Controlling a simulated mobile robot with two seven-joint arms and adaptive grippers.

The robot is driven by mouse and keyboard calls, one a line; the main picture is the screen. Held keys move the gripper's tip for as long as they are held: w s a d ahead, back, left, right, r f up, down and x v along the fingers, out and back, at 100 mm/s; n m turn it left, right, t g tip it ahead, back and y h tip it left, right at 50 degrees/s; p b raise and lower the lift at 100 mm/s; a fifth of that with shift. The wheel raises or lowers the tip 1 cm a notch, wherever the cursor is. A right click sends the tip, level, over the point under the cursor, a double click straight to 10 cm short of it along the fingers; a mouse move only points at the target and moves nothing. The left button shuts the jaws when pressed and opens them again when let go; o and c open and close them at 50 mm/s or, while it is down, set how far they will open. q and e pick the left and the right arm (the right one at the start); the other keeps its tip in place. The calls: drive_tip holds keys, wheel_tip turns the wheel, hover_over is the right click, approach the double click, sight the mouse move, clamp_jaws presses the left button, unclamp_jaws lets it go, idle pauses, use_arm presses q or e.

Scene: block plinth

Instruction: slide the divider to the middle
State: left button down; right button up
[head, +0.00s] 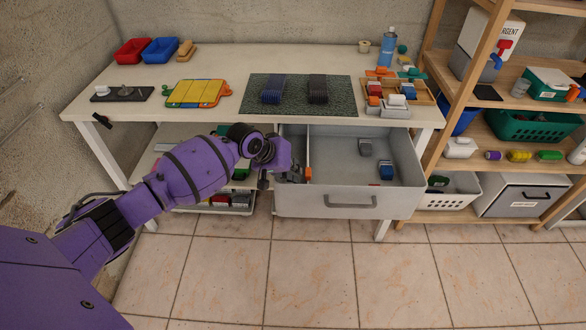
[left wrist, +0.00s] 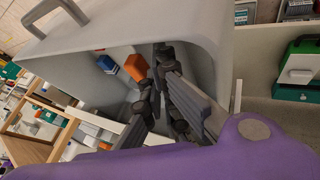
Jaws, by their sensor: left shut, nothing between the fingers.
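The open grey drawer (head: 345,202) hangs under the table, and it also shows in the left wrist view (left wrist: 88,40). The divider (head: 309,140) is a thin pale panel standing across the drawer, left of its middle, with an orange tab (head: 308,173) at its front end. The orange tab also shows in the left wrist view (left wrist: 135,67). My left gripper (head: 294,175) is shut and empty, low in the drawer's left part, just left of the tab. I cannot tell whether it touches the divider. My right gripper is not in view.
A blue block (head: 386,169) and a grey block (head: 365,147) lie in the drawer right of the divider. Drawer floor between is clear. The tabletop (head: 225,115) lies above the drawer's back. A shelf (head: 450,110) stands at the right.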

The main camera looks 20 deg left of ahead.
use_arm(q)
drive_tip(key=shift+d, duration=0.15)
drive_tip(key=w+d+p, duration=0.1)
drive_tip(key=w+d, duration=0.2)
drive_tip(key=d, duration=0.8)
drive_tip(key=shift+w+d, duration=0.25)
drive_tip(key=shift+d, duration=0.1)
drive_tip(key=shift+r, duration=0.15)
